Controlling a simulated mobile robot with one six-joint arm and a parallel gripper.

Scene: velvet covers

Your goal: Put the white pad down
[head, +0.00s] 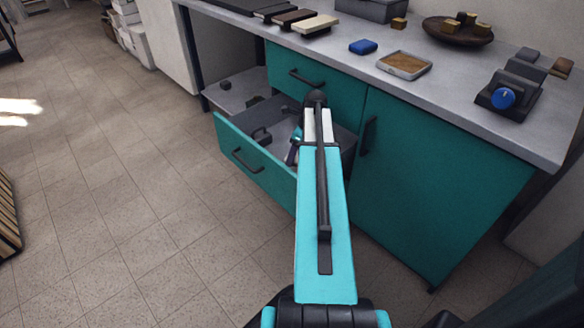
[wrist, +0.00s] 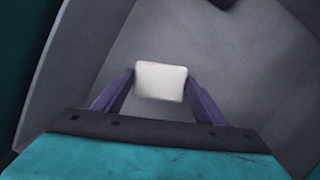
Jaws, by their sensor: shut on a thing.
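In the wrist view, the white pad (wrist: 161,81) is a small pale block with rounded edges. My gripper (wrist: 160,88) is shut on it, with one dark finger at each side. Below it is the grey floor of a drawer (wrist: 240,60); I cannot tell whether the pad touches it. In the head view, the open teal drawer (head: 231,150) is pulled out from the cabinet, and my arm reaches over it. My gripper and the pad are mostly hidden behind my arm there.
A grey drawer wall (wrist: 75,60) runs close by on the left in the wrist view. The countertop (head: 440,95) above holds a blue block (head: 363,47), a tray (head: 404,65) and a round wooden plate (head: 440,32).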

